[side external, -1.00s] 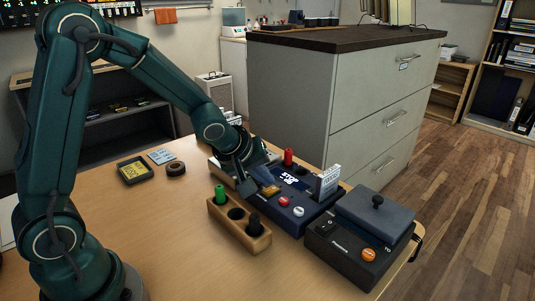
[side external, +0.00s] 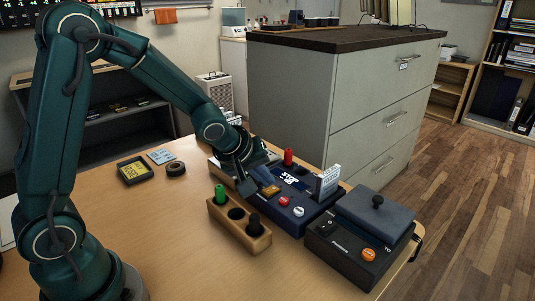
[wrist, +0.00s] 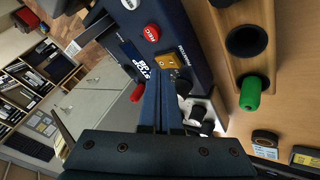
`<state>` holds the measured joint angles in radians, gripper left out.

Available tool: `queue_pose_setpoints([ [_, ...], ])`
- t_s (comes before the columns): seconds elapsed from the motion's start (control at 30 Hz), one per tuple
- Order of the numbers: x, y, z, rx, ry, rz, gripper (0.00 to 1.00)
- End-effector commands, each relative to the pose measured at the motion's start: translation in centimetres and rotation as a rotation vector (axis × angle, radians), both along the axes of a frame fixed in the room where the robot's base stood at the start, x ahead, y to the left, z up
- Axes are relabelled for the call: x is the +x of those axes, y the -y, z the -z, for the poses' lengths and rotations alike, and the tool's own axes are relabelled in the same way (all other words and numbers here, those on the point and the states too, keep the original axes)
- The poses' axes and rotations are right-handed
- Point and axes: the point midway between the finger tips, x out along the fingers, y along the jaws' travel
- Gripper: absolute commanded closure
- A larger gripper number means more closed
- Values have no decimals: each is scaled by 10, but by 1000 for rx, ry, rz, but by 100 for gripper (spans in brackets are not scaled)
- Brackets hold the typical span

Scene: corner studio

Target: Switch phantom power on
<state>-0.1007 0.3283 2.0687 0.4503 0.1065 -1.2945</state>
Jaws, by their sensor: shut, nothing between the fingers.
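A dark blue box (side external: 310,207) stands on the table. It carries a gold plate (side external: 268,190) with a small switch, which also shows in the wrist view (wrist: 172,61). The lettering beside the plate is too small to read surely, and the switch's position cannot be told. My gripper (side external: 248,188) is shut and empty, close to the plate's left side. In the wrist view its fingers (wrist: 163,84) end just short of the plate; contact cannot be told.
A wooden holder (side external: 256,243) with green and black pegs stands in front of my gripper. A black box (side external: 338,258) with an orange knob is at the right.

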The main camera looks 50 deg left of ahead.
Motion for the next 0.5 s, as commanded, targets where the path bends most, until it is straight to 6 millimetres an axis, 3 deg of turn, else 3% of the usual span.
queue_pose_setpoints([
  [0.5, 0, 0, 8, 1, -1, 2, 100],
])
